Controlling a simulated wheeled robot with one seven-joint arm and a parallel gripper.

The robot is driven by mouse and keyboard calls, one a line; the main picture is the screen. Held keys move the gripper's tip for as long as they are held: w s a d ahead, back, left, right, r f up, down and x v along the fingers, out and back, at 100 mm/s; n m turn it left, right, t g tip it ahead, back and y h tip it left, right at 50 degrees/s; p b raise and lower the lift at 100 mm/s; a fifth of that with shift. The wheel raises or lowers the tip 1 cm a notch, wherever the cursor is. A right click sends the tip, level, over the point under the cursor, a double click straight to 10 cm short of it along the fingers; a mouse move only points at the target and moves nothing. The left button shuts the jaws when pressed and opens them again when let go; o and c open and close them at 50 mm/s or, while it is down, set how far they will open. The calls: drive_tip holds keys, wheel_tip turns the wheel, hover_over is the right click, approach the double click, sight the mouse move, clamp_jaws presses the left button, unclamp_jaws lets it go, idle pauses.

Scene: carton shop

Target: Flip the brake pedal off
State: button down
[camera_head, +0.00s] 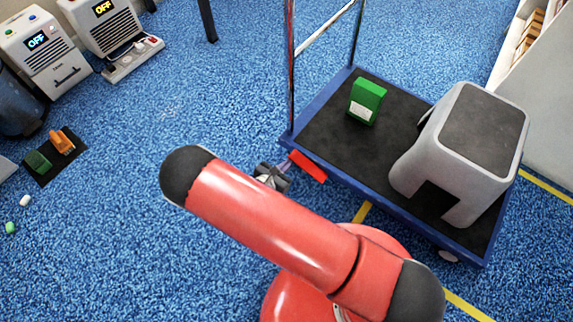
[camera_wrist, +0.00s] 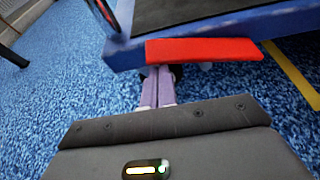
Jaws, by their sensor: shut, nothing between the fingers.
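The brake pedal (camera_head: 308,166) is a red flat bar at the near left edge of a blue-rimmed cart (camera_head: 395,213). In the wrist view the red pedal (camera_wrist: 205,50) lies along the blue cart edge (camera_wrist: 230,24). My gripper (camera_head: 271,177) is just left of the pedal in the head view, partly hidden behind my red arm. In the wrist view my gripper (camera_wrist: 158,74) has its two purple fingers together, with their tips at or under the pedal's near edge. I cannot tell whether they touch it. Nothing shows between the fingers.
A green box (camera_head: 366,101) and a grey step stool (camera_head: 463,150) stand on the cart's dark deck. The cart's handle posts rise at its left end. Two machines with OFF displays stand at the upper left. A dark mat (camera_head: 44,174) holds small items. Blue carpet left of the cart is mostly clear.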

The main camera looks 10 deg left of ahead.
drive_tip(key=shift+r, duration=0.45)
drive_tip(key=shift+w, duration=0.1)
wheel_tip(320, 180, down, 5)
drive_tip(key=b, duration=0.4)
drive_tip(key=p+v, duration=0.2)
drive_tip(key=v, duration=0.8)
drive_tip(key=shift+r, duration=0.35)
